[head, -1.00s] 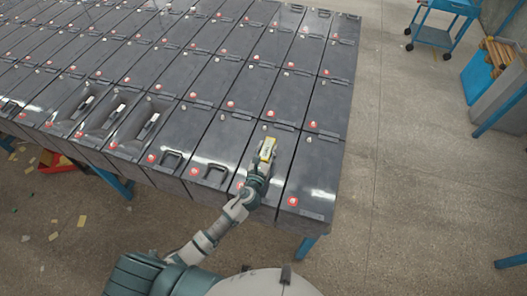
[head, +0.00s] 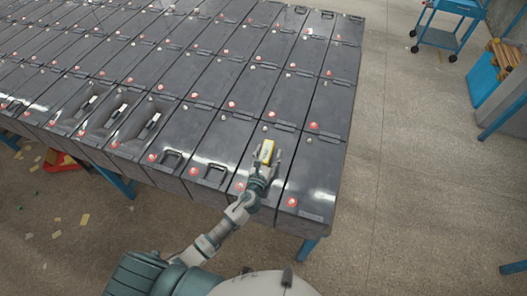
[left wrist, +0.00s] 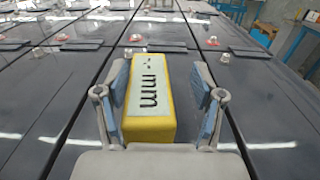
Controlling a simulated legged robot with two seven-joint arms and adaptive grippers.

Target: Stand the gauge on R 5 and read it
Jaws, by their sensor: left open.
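The gauge (head: 267,152) is a small yellow block with a pale face. In the left wrist view the gauge (left wrist: 155,95) shows black marks on that face and a yellow end towards me; I cannot make out a reading. My left gripper (head: 264,160) is open, with one blue-padded finger on each side of the gauge. In the wrist view the gripper (left wrist: 162,100) has a gap at the right pad; contact at the left pad is unclear. The gauge is over a front-row battery (head: 258,142), second from the right end. Its underside is hidden. No row label is readable.
Dark batteries with red and pale terminals fill the rack in rows. The rack's right edge borders clear floor (head: 400,170). A blue cart (head: 448,30) stands at the back right; a red bin (head: 62,162) is at left.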

